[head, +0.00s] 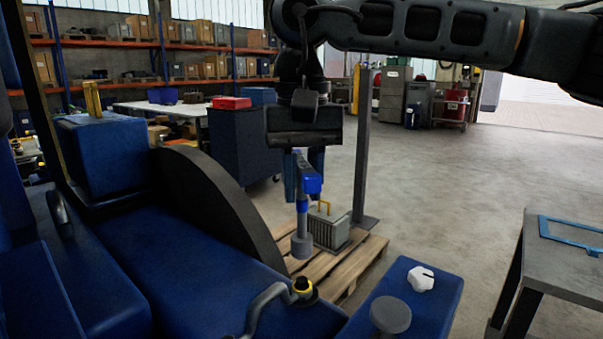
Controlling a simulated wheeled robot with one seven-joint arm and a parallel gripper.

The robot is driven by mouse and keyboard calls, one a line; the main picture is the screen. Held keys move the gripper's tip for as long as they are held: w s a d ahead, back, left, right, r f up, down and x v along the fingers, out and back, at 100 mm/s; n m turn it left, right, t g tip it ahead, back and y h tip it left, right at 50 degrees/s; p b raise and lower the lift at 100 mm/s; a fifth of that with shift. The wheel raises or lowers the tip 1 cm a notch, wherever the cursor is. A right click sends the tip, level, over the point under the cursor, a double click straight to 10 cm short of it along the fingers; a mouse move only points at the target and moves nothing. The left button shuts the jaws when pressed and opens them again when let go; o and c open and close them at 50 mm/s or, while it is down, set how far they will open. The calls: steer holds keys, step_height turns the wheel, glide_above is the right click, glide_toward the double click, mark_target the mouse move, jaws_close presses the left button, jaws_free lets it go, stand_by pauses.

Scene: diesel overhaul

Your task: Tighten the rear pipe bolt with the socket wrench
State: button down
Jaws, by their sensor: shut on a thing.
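My gripper (304,188) points down at the middle of the view and is shut on the socket wrench. The socket wrench (302,218) has a blue upper part and a grey shaft, and it hangs upright with its grey socket at the bottom. A bent grey pipe (266,300) lies on the blue engine (190,265) at the bottom centre. The pipe's other end is cut off by the lower edge.
A dark curved guard (210,200) rises left of the wrench. A white knob (420,279) and a grey round cap (391,315) stand on the blue block at right. A pallet (345,265) with a grey finned part lies behind. A table (560,262) stands at right; open floor lies beyond.

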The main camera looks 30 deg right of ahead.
steer(key=n, duration=0.4)
steer(key=shift+f, duration=0.3)
steer(key=n, duration=0.3)
steer(key=shift+d+f+n, duration=0.1)
steer(key=shift+f+n, duration=0.15)
steer(key=shift+n, duration=0.05)
step_height(320, 180, down, 3)
steer(key=b, duration=0.3)
steer(key=shift+f, duration=0.2)
